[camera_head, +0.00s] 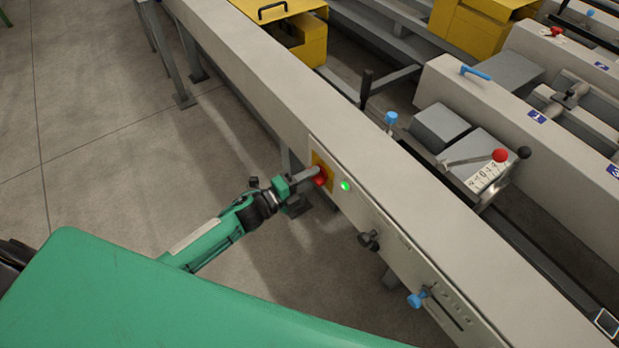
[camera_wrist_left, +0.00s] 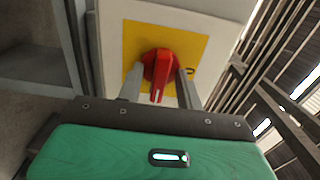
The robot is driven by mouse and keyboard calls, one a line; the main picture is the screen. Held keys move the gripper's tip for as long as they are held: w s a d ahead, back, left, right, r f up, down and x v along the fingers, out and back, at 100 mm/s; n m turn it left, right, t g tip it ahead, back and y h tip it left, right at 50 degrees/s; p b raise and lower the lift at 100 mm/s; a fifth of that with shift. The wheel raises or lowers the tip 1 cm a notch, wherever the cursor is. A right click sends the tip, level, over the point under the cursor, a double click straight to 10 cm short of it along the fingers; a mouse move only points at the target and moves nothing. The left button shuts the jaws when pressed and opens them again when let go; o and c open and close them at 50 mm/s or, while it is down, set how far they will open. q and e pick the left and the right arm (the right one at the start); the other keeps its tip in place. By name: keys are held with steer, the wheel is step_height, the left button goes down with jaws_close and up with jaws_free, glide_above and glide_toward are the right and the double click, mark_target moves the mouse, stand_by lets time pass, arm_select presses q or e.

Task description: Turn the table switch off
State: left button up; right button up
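The table switch is a red rotary knob (camera_wrist_left: 160,68) on a yellow square plate (camera_wrist_left: 196,50), set in the side face of the long beige table (camera_head: 262,85). The knob (camera_head: 320,179) also shows in the head view, partly covered by my gripper. A green lamp (camera_head: 345,186) beside it is lit. My left gripper (camera_head: 309,177) is at the switch. In the left wrist view its two fingers (camera_wrist_left: 158,84) stand apart, one on each side of the red knob, with gaps between. The knob's handle points down toward the gripper body. My right gripper is in neither view.
A black knob (camera_head: 369,240) and a blue-handled slider (camera_head: 417,299) stick out of the table side to the right of the switch. A red-ball lever (camera_head: 499,155) and yellow housings (camera_head: 300,38) stand beyond. The floor at left is clear.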

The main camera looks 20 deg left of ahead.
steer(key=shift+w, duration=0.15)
arm_select(q)
steer(key=shift+c, duration=1)
jaws_close()
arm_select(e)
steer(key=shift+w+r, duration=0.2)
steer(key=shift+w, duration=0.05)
